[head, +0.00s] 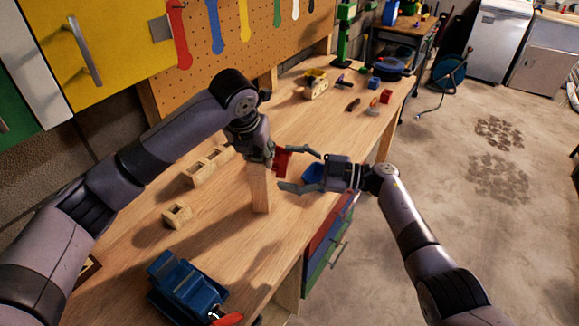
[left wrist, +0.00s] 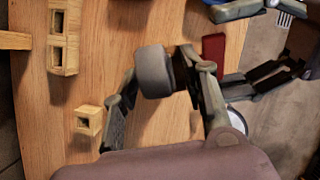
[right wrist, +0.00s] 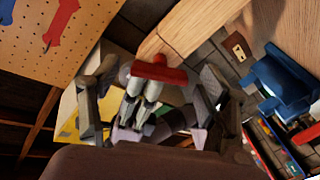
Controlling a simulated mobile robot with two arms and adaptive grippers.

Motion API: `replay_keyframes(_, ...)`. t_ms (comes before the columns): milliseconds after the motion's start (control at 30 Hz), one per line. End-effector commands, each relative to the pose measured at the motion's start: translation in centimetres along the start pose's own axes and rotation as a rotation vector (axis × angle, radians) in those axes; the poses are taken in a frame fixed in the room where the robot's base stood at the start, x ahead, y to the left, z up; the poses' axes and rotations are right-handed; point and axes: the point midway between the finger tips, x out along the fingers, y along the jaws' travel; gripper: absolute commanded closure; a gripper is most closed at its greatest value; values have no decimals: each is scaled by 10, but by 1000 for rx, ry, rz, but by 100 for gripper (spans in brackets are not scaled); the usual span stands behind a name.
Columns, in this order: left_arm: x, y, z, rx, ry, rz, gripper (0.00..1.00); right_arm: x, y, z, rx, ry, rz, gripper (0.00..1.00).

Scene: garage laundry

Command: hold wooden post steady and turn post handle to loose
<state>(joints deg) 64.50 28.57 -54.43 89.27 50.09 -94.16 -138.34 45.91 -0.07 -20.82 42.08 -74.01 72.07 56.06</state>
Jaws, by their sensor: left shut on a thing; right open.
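The wooden post (head: 260,190) stands upright near the bench's front edge. My left gripper (head: 256,152) is shut on its top end. A grey rounded piece (left wrist: 153,72) shows between the left fingers in the left wrist view; I cannot tell what it belongs to. The red post handle (head: 283,160) sticks out from the post's top on the right. My right gripper (head: 300,170) is open, its fingers on either side of the handle and apart from it. In the right wrist view the handle (right wrist: 157,70) lies between the open fingers, with the post (right wrist: 200,25) behind.
Several small wooden blocks (head: 177,215) lie left of the post. A blue vise-like tool (head: 185,285) sits at the near end of the workbench (head: 225,245). A yellow toy truck (head: 315,84) and small coloured items are farther back. Coloured drawers (head: 328,235) are under the front edge.

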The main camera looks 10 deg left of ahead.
Motion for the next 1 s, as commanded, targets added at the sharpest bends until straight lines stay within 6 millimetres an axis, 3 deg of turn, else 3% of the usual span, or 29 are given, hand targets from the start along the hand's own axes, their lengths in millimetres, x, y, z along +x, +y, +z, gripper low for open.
replay_keyframes(333,2,1,-2,1,7,4,98,4,0,0,-1,0,1,30)
replay_keyframes(1000,2,1,-2,1,8,4,98,4,0,0,-1,0,0,75)
